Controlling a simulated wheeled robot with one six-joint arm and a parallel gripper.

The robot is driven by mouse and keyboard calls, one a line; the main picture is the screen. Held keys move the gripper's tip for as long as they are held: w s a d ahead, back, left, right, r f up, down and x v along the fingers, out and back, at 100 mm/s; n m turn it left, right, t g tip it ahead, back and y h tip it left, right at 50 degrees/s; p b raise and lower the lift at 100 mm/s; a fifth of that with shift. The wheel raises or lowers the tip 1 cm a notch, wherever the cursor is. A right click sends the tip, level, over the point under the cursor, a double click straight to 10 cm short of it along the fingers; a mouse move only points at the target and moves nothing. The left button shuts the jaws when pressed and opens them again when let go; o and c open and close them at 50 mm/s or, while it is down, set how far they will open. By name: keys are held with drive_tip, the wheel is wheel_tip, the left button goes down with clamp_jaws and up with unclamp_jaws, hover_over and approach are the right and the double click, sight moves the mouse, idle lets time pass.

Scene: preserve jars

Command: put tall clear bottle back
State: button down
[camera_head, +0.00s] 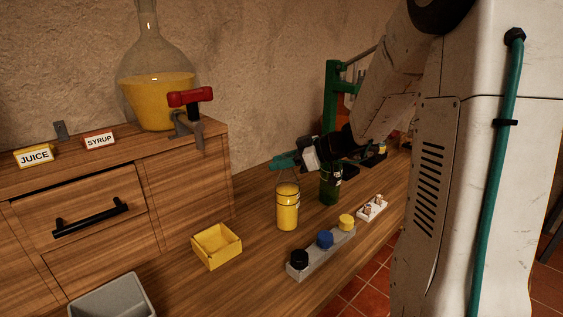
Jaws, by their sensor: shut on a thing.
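The tall clear bottle (288,209) is filled with yellow liquid and looks upright near the middle of the bench. Its clear upper part narrows toward the jaws of my gripper (289,162). My gripper reaches in from the right and is shut at the bottle's top; the exact contact is too small to make out. I cannot tell whether the bottle's base touches the bench.
A dark green bottle (329,190) stands close on the right. A grey strip (310,262) with black, blue and yellow caps, a white holder (372,208) and a yellow box (217,246) lie nearby. A large tapped flask (155,100) stands on the cabinet.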

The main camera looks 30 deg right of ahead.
drive_tip(key=c, duration=1.1)
unclamp_jaws()
drive_tip(key=shift+f, duration=0.15)
